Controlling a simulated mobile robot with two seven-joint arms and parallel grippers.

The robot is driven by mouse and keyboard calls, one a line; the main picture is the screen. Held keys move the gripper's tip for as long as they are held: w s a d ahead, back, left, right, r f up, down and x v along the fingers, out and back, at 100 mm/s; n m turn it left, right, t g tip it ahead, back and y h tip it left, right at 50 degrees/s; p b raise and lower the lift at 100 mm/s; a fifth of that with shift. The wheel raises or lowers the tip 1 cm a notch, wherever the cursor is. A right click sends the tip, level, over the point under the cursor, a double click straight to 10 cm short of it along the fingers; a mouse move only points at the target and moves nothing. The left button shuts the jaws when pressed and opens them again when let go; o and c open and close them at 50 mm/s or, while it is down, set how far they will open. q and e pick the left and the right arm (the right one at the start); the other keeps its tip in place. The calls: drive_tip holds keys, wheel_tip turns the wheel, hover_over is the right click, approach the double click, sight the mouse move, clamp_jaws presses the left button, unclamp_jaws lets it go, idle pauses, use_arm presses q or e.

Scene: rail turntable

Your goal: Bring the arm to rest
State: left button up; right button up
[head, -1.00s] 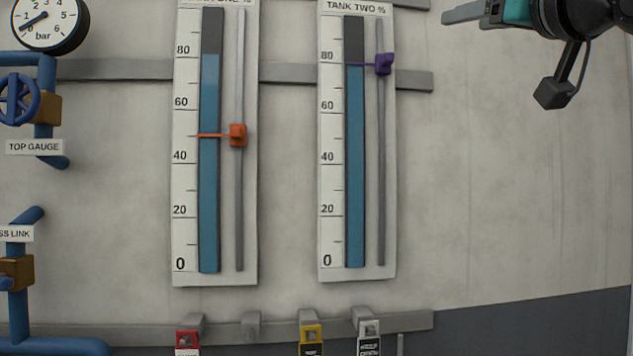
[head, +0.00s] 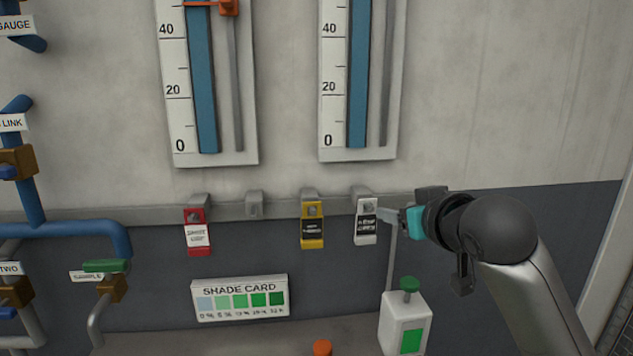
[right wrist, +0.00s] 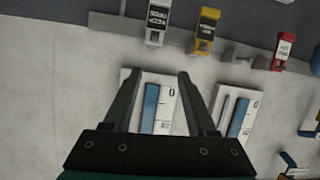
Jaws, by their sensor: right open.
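My right gripper (head: 388,214) is in front of the wall at the right end of the tag rail, with its fingers beside the white tag (head: 366,222) in the head view. In the right wrist view its two fingers (right wrist: 157,85) are spread apart with nothing between them. The white tag (right wrist: 157,22) hangs on its hook beyond the fingertips there. The arm comes in from the lower right. I cannot tell from the head view whether the fingers touch the tag. My left gripper is not in view.
A yellow tag (head: 312,232) and a red tag (head: 197,240) hang on the rail (head: 285,203). Two tank gauges (head: 245,158) are above.

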drive_tip(key=s+f+g, duration=0.3)
drive_tip(key=s+f, duration=0.2)
drive_tip(key=f, duration=0.8)
drive_tip(key=s+d+f+m+g+h, duration=0.1)
drive_tip(key=s+f+g, duration=0.3)
drive_tip(key=s+f, duration=0.85)
drive_tip(key=s+d+f+g+h, duration=0.1)
drive_tip(key=s+f+g, duration=0.2)
drive_tip(key=s+f, duration=0.95)
drive_tip(key=s+f+g+b, duration=0.15)
drive_tip(key=f+b, duration=0.25)
drive_tip(key=f, duration=0.8)
drive_tip(key=s+f+b, duration=0.3)
drive_tip(key=f, duration=0.8)
use_arm(q)
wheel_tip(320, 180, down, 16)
drive_tip(key=b, duration=0.8)
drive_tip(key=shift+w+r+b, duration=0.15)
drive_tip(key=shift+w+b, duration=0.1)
drive_tip(key=shift+b, duration=0.1)
use_arm(e)
drive_tip(key=s+d+f, duration=0.1)
drive_tip(key=s+f, duration=0.7)
drive_tip(key=f, duration=0.4)
drive_tip(key=s+d+f+g, duration=0.1)
drive_tip(key=s+d+f, duration=0.1)
drive_tip(key=s+f, duration=0.6)
wheel_tip(320, 180, down, 5)
drive_tip(key=shift+r, duration=0.2)
drive_tip(key=shift+s, duration=0.2)
